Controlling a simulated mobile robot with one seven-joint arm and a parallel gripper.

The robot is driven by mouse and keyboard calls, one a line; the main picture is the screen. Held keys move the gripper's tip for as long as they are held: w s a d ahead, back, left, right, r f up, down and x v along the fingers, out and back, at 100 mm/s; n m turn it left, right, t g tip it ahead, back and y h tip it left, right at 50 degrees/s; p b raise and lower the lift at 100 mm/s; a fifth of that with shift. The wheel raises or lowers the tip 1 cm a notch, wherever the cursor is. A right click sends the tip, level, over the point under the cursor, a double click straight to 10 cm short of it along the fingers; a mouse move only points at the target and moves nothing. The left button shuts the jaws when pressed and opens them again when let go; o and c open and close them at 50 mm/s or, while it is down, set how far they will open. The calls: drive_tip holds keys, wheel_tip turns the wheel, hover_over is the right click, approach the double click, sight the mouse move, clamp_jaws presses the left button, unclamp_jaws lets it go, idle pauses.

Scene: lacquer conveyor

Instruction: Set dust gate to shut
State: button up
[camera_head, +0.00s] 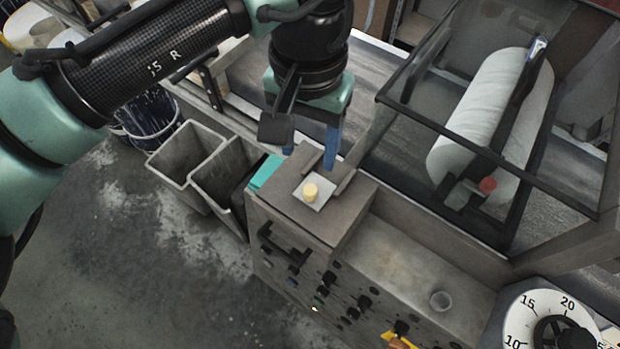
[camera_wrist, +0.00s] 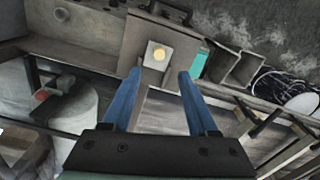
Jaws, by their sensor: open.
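A pale yellow knob (camera_head: 310,191) stands on a small white plate (camera_head: 322,202) on top of a grey box (camera_head: 345,222). No readable label shows which part is the dust gate; this knob and plate may be it. In the wrist view the knob (camera_wrist: 159,54) lies just past the gap between the fingertips. My gripper (camera_head: 311,145) is open and empty, with blue fingers pointing down. It is above and behind the box in the head view, apart from the knob. In the wrist view both blue fingers of my gripper (camera_wrist: 160,76) are spread.
A control panel (camera_head: 335,290) with several dark knobs is on the box's front. A dark-framed guard (camera_head: 480,150) over a white roll (camera_head: 490,115) stands to the right. Two grey bins (camera_head: 190,165) stand left. A white dial (camera_head: 550,320) is at lower right.

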sight(310, 190)
wheel_tip(310, 190, down, 12)
drive_tip(key=shift+w+d+r+p, duration=0.1)
drive_tip(key=shift+p, duration=0.55)
clamp_jaws()
idle(1.1)
